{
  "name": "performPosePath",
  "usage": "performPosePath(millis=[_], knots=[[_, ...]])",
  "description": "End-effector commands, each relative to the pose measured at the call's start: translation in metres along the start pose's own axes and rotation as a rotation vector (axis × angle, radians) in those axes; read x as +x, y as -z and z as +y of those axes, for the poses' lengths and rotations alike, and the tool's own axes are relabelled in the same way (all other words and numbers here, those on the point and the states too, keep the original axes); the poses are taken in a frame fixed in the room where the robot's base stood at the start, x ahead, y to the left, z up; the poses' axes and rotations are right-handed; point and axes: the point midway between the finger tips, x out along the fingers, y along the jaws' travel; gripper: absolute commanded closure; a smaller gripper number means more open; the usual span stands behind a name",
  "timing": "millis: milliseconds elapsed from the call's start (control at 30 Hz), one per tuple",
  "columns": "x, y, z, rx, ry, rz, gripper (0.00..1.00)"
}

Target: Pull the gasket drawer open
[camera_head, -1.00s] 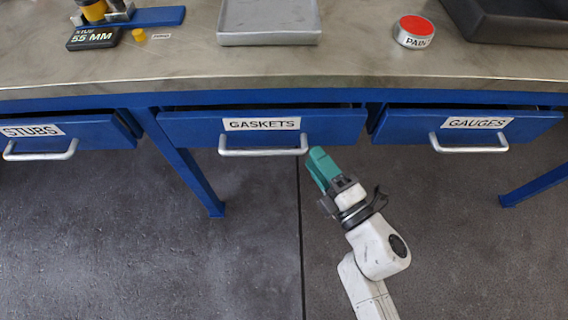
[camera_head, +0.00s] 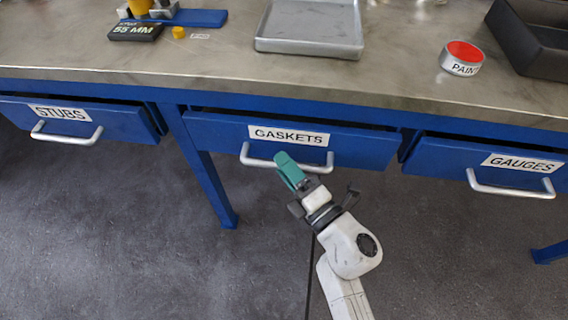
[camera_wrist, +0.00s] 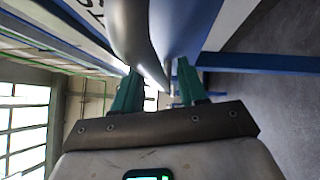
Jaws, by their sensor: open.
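The blue gasket drawer (camera_head: 365,148) sits under the middle of the bench, with a white GASKETS label on its front. A dark gap shows along its top edge. Its silver bar handle (camera_head: 258,162) runs across the front below the label. My gripper (camera_head: 285,160) has green fingers and overlaps the middle of the handle in the head view. In the wrist view my gripper (camera_wrist: 160,78) is open, with the handle's metal bar (camera_wrist: 138,40) reaching in between the fingertips. Whether the fingers touch the bar I cannot tell.
The STUBS drawer (camera_head: 125,120) is to the left and the GAUGES drawer (camera_head: 440,158) to the right, each with a bar handle. A blue bench leg (camera_head: 212,190) stands left of my arm. A grey tray (camera_head: 310,45) and paint tin (camera_head: 461,58) stand on the bench.

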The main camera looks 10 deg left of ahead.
Motion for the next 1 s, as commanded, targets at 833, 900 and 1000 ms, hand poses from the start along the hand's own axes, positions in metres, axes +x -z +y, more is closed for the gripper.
performPosePath(millis=[833,900,1000], knots=[[0.0104,-0.0004,0.0001,0.001,0.000,-0.001,0.96],[0.0104,-0.0004,0.0000,0.001,0.001,-0.001,1.00],[0.0103,-0.0004,-0.0001,0.001,0.001,-0.001,1.00]])
